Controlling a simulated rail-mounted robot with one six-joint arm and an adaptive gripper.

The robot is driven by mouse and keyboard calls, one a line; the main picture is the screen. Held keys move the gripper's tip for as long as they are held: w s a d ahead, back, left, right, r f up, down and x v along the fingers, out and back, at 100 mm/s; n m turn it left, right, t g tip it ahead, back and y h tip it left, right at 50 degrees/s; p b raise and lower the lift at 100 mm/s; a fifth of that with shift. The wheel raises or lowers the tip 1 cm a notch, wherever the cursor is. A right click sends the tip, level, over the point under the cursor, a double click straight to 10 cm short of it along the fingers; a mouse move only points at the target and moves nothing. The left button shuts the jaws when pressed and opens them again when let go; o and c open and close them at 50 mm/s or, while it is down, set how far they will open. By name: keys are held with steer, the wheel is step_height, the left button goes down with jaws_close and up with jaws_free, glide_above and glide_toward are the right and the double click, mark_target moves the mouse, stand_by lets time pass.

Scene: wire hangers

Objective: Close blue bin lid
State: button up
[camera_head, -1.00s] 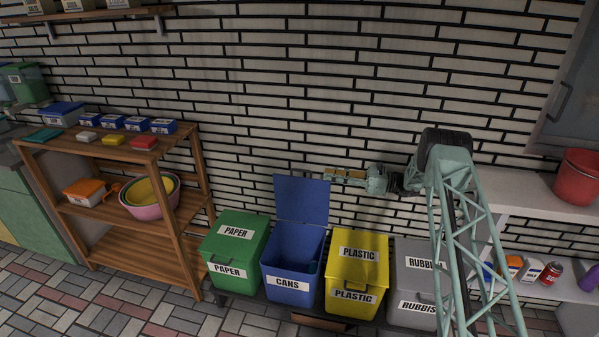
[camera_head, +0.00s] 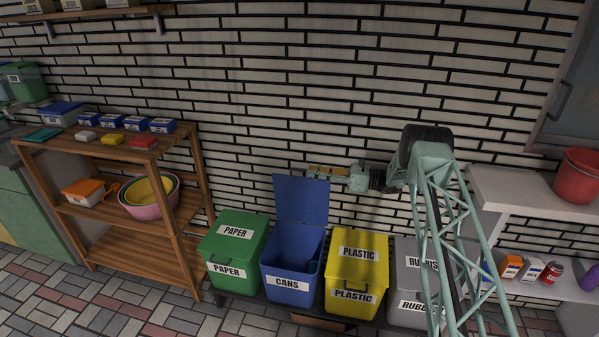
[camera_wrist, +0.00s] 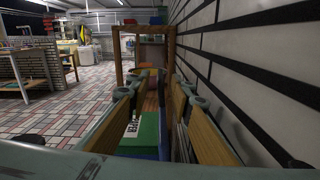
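The blue bin (camera_head: 290,285), labelled CANS, stands between the green and yellow bins. Its blue lid (camera_head: 302,201) is up, standing nearly upright at the back near the wall. My gripper (camera_head: 312,171) points left at the top right corner of the lid. In the head view its fingertips overlap the lid's top edge; I cannot tell whether they touch it.
The green PAPER bin (camera_head: 236,232), yellow PLASTIC bin (camera_head: 357,252) and grey RUBBISH bin (camera_head: 408,288) have closed lids. The brick wall (camera_head: 250,100) runs close behind. A wooden shelf (camera_head: 178,230) stands left and a white shelf (camera_head: 520,186) right.

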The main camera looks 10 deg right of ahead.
mark_target(293, 169)
steer(key=shift+b+x, duration=0.3)
steer(key=shift+x, duration=3.05)
steer(key=shift+d, duration=0.1)
jaws_close()
